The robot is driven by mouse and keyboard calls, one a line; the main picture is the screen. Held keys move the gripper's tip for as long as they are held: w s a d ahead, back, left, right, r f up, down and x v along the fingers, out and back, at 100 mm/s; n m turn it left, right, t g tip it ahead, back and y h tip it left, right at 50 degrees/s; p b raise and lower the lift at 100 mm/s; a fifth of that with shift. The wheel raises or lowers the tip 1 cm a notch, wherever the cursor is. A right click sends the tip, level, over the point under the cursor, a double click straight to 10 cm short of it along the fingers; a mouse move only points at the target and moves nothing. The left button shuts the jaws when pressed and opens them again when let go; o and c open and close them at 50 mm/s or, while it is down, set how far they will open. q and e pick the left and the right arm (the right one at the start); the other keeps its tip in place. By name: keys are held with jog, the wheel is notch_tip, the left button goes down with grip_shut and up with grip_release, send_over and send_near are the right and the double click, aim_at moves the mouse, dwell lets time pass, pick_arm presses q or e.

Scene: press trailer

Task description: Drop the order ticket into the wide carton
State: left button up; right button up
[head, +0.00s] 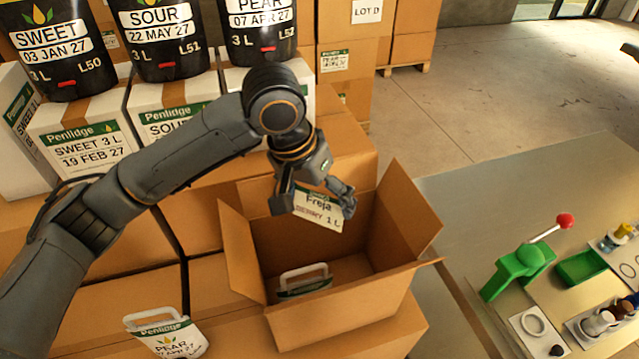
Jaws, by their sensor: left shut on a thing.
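The order ticket (319,211), a white card with a green top band and the words "Freja" and "BERRY 1 L", hangs tilted in my left gripper (314,203). The gripper is shut on it and partly covers its edges. The wide carton (345,322) stands open below, flaps spread out. In the picture, gripper and ticket overlap the back of its opening; the height between them is hard to judge. My right gripper is not in view.
A white-handled pack (304,283) lies inside the carton. Another pack marked PEAR (170,335) lies at front left. White Penlidge boxes (78,140) with black pouches (158,42) stand at the back left. A table (470,205) with a green lever press (520,266) is on the right.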

aim_at(315, 210)
pick_arm(q)
jog(key=f, duration=0.3)
jog(key=shift+s+f, duration=0.2)
jog(key=shift+s, duration=0.05)
jog(key=shift+f, duration=0.25)
jog(key=shift+w+f, duration=0.1)
jog(key=shift+f, duration=0.3)
notch_tip(315, 210, down, 5)
jog(key=b, duration=0.5)
jog(key=shift+r+b, duration=0.2)
jog(key=shift+b, duration=0.1)
jog(key=o, duration=0.4)
jog(key=shift+o, duration=0.2)
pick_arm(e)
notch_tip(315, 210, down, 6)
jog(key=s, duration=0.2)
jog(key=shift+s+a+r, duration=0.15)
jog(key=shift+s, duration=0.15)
